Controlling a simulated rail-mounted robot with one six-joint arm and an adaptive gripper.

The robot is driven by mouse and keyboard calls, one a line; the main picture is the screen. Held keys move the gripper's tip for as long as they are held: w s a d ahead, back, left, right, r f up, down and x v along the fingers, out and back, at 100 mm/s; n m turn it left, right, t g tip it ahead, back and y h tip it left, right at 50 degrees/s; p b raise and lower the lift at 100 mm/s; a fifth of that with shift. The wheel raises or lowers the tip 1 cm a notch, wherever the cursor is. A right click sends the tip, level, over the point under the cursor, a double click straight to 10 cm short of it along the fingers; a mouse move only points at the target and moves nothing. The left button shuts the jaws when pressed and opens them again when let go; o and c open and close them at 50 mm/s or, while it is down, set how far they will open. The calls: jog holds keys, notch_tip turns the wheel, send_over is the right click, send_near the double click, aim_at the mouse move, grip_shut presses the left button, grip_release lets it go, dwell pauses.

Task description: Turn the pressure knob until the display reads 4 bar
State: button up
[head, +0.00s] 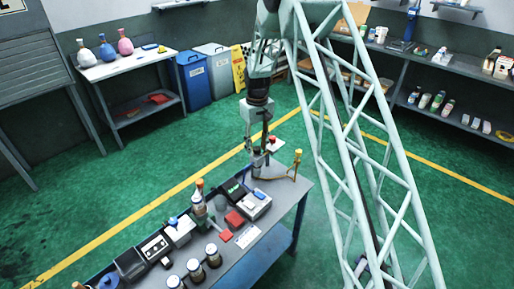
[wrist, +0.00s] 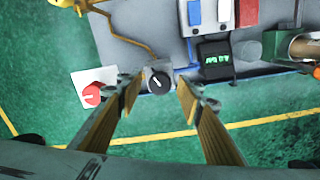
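A black round knob (wrist: 158,83) with a white pointer line sits on a grey mount at the bench edge in the wrist view. My gripper (wrist: 159,90) is open, with one yellowish finger on each side of this knob; gaps show between the fingers and the knob. A small black display (wrist: 216,62) with green digits lies up and right of the knob; the digits are too blurred to read. A red knob (wrist: 92,95) on a white plate is left of the gripper. In the head view my gripper (head: 259,160) is over the far end of the bench, its fingers hard to make out.
The grey bench (head: 282,205) carries several jars, bottles and devices toward the front left. A yellow post (head: 297,162) stands at its right corner. A side table with flasks (head: 125,66) and blue bin (head: 194,80) stand behind. Green floor around the bench is clear.

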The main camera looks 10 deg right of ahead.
aim_at(257, 148)
jog(key=shift+r, duration=0.1)
notch_tip(257, 148, up, 12)
dwell(0.9)
dwell(0.4)
jog(key=s+r+m+t+b, duration=0.2)
jog(key=s+r+b, duration=0.2)
jog(key=s+r, duration=2.2)
jog(key=s+f+m+t+b, duration=0.1)
jog(key=s+t+b, duration=0.1)
jog(key=s, duration=3.3)
jog(key=shift+s+f+b, duration=0.35)
jog(key=shift+f+b, duration=0.05)
jog(key=shift+b, duration=0.1)
